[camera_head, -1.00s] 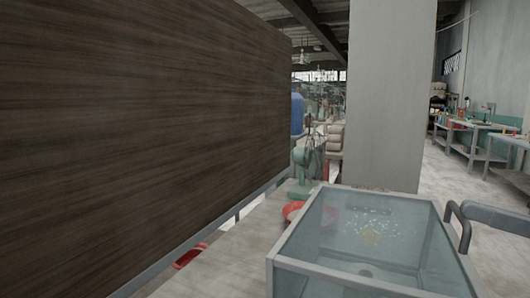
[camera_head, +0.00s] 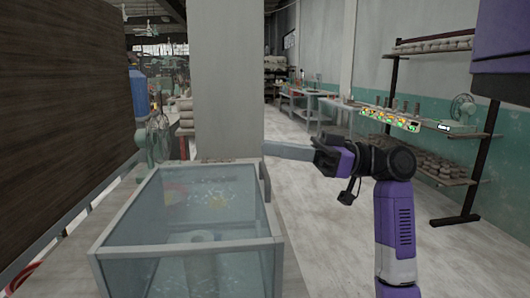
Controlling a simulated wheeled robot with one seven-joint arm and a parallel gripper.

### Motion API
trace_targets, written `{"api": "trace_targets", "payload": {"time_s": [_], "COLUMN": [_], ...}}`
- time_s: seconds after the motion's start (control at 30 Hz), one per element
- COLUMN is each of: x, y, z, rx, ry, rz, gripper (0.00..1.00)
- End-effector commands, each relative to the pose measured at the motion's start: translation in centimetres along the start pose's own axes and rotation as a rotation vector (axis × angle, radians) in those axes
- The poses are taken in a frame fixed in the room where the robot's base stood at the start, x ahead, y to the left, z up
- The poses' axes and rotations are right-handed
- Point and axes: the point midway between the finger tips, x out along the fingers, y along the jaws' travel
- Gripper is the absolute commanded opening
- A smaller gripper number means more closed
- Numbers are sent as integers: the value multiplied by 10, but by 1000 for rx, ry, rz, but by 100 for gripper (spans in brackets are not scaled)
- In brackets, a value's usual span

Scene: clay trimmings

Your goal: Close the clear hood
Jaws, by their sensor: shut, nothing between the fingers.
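The clear hood (camera_head: 182,244) shows as a see-through box with a grey rim at the lower left of centre. Pale specks and a yellowish piece show through it towards its back, and a pale round shape shows lower down. A grey bar (camera_head: 288,151) runs right from its back right corner, with a bent part going down beside the rim. My gripper (camera_head: 319,160) is shut and empty at the bar's right end. It overlaps the bar in the picture; I cannot tell whether they touch. I cannot make out a hinge or how far the hood is open.
A grey pillar (camera_head: 227,80) stands behind the hood. A dark wooden panel (camera_head: 60,130) rises on the left. A green fan (camera_head: 152,142) stands behind the hood's left side. A rack of pots (camera_head: 450,165) is at the right. Bare floor lies between.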

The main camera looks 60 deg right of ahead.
Motion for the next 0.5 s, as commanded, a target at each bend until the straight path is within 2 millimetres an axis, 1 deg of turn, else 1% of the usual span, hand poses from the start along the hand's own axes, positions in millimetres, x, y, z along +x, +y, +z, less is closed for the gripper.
{"api": "trace_targets", "payload": {"time_s": [0.03,0.4,0.5], "x": [-11,-74,-88], "y": [1,0,0], "z": [0,-3,-4], "rx": [0,-2,-2], "ry": [2,4,4], "rz": [5,4,5], "gripper": [0,0,0]}}
